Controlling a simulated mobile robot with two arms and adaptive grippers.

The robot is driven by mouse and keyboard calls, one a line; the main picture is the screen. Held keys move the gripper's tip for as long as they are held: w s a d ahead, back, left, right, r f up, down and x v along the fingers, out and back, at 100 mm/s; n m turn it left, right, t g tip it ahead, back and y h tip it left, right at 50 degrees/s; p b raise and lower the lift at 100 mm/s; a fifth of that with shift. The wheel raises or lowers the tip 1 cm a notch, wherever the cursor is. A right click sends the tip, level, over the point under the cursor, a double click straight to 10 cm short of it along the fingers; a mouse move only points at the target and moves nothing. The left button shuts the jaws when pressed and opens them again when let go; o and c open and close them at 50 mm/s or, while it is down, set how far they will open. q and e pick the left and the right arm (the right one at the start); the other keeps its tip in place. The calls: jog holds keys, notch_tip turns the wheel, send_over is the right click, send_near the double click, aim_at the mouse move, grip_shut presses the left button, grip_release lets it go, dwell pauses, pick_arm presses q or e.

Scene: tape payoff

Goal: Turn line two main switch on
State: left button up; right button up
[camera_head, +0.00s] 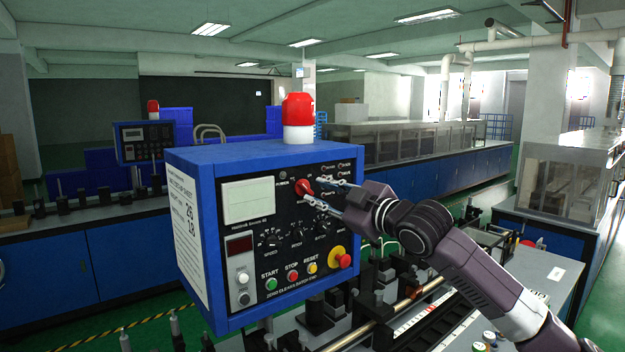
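A blue control box (262,150) with a black front panel stands in the centre of the head view. A red rotary switch knob (302,187) is near the top middle of its panel, below a fuse holder. My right gripper (310,191) comes in from the right, its two fingers parted with the tips close to the knob, one above and one below. I cannot tell whether they touch it. The fingers and wrist hide part of the panel's right side. My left gripper is not in view.
The panel also bears START, STOP and RESET buttons (292,276), several black dials and a red emergency stop (343,258). A red beacon (298,110) stands on the box. Machine parts lie below. Another line with a similar panel (145,140) is behind left.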

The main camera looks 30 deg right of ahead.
aim_at(308, 190)
jog(key=w+p, duration=0.1)
jog(key=w, duration=0.1)
jog(key=shift+w+a, duration=0.15)
jog(key=shift+w, duration=0.25)
jog(key=shift+w+f, duration=0.1)
jog(key=shift+w, duration=0.25)
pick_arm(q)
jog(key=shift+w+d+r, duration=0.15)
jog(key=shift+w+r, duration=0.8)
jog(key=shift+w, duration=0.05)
pick_arm(e)
grip_shut()
